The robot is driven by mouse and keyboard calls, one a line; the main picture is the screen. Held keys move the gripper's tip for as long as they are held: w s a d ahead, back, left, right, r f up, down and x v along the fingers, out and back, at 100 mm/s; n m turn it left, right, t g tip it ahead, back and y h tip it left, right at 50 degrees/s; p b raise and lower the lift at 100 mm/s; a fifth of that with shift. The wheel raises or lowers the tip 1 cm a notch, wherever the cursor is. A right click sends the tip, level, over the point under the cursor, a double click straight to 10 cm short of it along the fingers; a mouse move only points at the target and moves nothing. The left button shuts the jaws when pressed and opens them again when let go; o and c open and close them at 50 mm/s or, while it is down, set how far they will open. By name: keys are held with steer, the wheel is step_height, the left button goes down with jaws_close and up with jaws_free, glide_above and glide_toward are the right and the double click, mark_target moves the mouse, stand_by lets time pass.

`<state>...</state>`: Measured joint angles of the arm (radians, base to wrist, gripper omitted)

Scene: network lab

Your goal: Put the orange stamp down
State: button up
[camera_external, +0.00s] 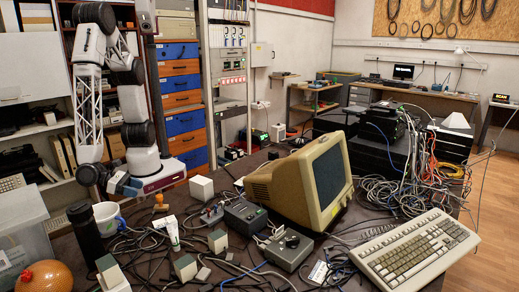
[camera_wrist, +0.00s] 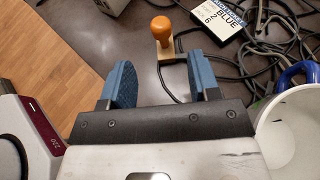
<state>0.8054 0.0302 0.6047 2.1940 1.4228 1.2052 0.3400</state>
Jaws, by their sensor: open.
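The orange stamp (camera_external: 160,201) stands upright on the dark table, to the right of the white mug in the outside view. In the wrist view the stamp (camera_wrist: 162,27) shows its round orange knob above a pale wooden base. My gripper (camera_wrist: 161,78) is open and empty, with two blue fingers spread wide. The stamp stands apart from both fingers, just beyond the gap between them.
A white mug (camera_wrist: 295,130) with a blue handle stands close to my gripper's right side. A dark cylinder (camera_external: 85,228) stands left of the mug. Small blocks and a monitor (camera_external: 307,185) crowd the table.

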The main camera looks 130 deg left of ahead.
stand_by(0.6)
steer(key=s+a+r+n+g+h, duration=0.1)
steer(key=s+a+r+n+g, duration=0.3)
steer(key=a+r+n+g, duration=0.75)
steer(key=s+a+r+n+t+h, duration=0.2)
steer(key=s+a+r+n+h, duration=0.2)
steer(key=s+a+r+n, duration=0.2)
steer(key=s+a+r+n+t+h, duration=0.2)
steer(key=s+a+r+n+h, duration=0.2)
steer(key=r+n, duration=0.5)
steer(key=shift+s+a+r+t+h, duration=0.3)
steer(key=shift+s+a+r+t, duration=0.05)
steer(key=shift+s+a+r, duration=0.55)
steer(key=shift+f, duration=0.1)
